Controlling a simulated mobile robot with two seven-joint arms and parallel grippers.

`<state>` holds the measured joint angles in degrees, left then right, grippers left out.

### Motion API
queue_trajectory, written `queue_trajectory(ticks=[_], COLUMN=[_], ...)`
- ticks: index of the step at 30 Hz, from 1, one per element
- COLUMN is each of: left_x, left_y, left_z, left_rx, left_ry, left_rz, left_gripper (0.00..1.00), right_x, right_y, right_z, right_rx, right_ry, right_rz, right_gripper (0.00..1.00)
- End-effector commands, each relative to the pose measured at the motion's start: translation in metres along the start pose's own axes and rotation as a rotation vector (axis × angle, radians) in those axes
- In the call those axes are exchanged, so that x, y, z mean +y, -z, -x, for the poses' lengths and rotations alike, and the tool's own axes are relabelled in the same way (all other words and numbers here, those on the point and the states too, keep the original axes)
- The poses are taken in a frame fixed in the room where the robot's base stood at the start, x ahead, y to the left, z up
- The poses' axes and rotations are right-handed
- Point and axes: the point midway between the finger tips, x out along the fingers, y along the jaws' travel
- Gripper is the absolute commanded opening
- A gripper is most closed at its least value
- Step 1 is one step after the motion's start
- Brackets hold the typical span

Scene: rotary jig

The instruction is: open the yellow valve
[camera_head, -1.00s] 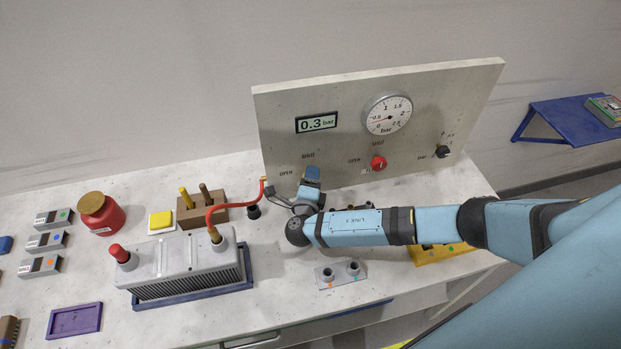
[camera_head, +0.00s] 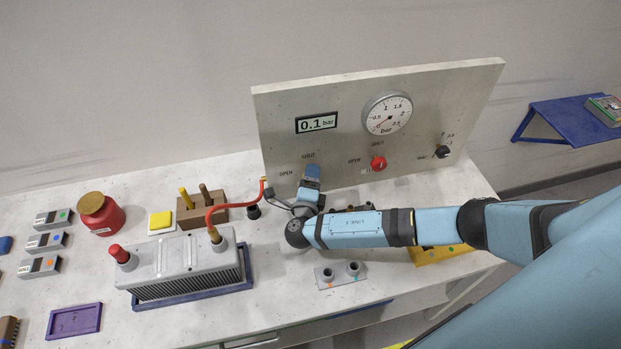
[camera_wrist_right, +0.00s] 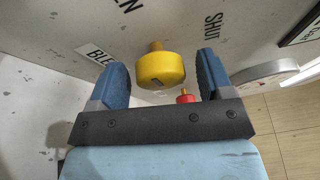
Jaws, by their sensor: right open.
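The yellow valve (camera_wrist_right: 161,68) is a round knob on a short stem on the panel, seen in the right wrist view with a small dark mark on its face. My right gripper (camera_wrist_right: 161,62) is open, one blue finger on each side of the knob with a visible gap to both. How deep the knob sits between the fingers is hard to tell. In the head view my right gripper (camera_head: 311,178) is at the lower left of the upright panel (camera_head: 350,90), below a SHUT label, and hides the yellow valve. My left gripper is not in view.
A red knob (camera_head: 378,163) and a black knob (camera_head: 442,152) are further right on the panel. Above are a round gauge (camera_head: 387,113) and a display (camera_head: 317,123) reading 0.1 bar. A red cable (camera_head: 225,208) runs left of my gripper to a grey finned box (camera_head: 185,262).

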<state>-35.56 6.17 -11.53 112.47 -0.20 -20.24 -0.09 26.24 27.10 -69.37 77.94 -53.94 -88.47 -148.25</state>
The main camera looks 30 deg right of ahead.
Motion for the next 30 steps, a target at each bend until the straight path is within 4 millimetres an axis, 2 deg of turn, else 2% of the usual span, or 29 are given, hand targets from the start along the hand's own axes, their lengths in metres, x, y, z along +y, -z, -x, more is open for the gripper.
queue_trajectory(ticks=[5, 12, 18, 24, 30], left_x=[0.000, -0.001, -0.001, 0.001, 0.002], left_y=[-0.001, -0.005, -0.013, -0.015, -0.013], left_z=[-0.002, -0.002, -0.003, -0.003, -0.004], left_rx=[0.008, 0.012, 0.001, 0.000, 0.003], left_ry=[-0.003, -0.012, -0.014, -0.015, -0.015], left_rz=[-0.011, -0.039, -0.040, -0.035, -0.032], left_gripper=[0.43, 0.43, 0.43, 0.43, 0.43], right_x=[0.003, 0.003, 0.001, 0.000, 0.000], right_y=[0.000, 0.000, 0.000, 0.000, 0.000], right_z=[0.029, 0.086, 0.119, 0.133, 0.134], right_rx=[-0.002, -0.001, -0.001, 0.000, 0.000], right_ry=[-0.005, -0.005, -0.003, -0.001, 0.000], right_rz=[-0.002, -0.003, -0.001, 0.000, 0.000], right_gripper=[0.73, 0.73, 0.73, 0.73, 0.73])
